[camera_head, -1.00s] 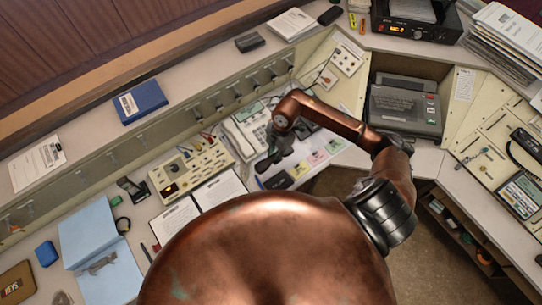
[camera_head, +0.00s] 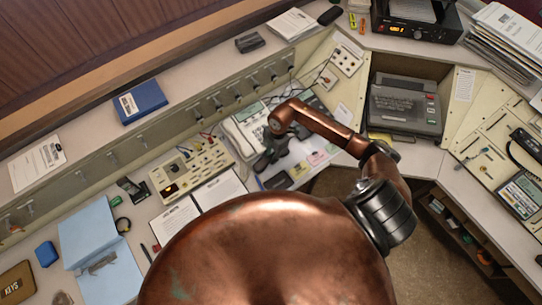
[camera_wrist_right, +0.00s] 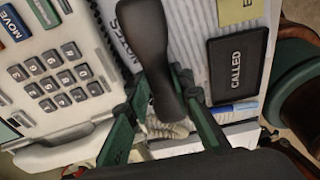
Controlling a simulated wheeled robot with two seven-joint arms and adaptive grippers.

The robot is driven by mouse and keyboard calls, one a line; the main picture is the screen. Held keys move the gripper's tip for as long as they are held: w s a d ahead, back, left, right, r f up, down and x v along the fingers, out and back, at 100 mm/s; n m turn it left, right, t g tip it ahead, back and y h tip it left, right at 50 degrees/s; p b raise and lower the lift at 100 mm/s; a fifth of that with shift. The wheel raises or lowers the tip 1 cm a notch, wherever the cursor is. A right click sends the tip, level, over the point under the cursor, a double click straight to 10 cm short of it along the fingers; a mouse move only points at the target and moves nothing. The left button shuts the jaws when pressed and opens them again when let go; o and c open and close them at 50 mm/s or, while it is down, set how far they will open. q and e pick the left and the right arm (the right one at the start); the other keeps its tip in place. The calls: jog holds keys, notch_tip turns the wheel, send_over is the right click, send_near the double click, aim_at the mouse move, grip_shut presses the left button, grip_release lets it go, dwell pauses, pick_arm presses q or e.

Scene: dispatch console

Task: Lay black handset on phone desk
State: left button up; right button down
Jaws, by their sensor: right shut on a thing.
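The black handset (camera_wrist_right: 145,36) is gripped between the green fingers of my right gripper (camera_wrist_right: 162,88) in the right wrist view. Its far end reaches over a notes sheet, beside the cream phone (camera_wrist_right: 62,78) with its grey keypad. A coiled cord (camera_wrist_right: 166,129) shows below it. In the head view my right gripper (camera_head: 268,150) is over the desk just right of the cream phone (camera_head: 232,132), partly hidden by my arm. I cannot tell whether the handset touches the desk. My left gripper is out of view.
A black "CALLED" tray (camera_wrist_right: 237,62) and a blue pen (camera_wrist_right: 235,109) lie right of the handset. A cream switch panel (camera_head: 192,168) and open book (camera_head: 218,188) sit left of the phone. A grey machine (camera_head: 405,105) stands to the right.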

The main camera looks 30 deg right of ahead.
jog(key=c, duration=1.7)
grip_release()
jog(key=r, duration=0.4)
jog(key=d+r, duration=0.1)
jog(key=r, duration=0.3)
jog(key=d+r, duration=0.1)
jog(key=r, duration=0.3)
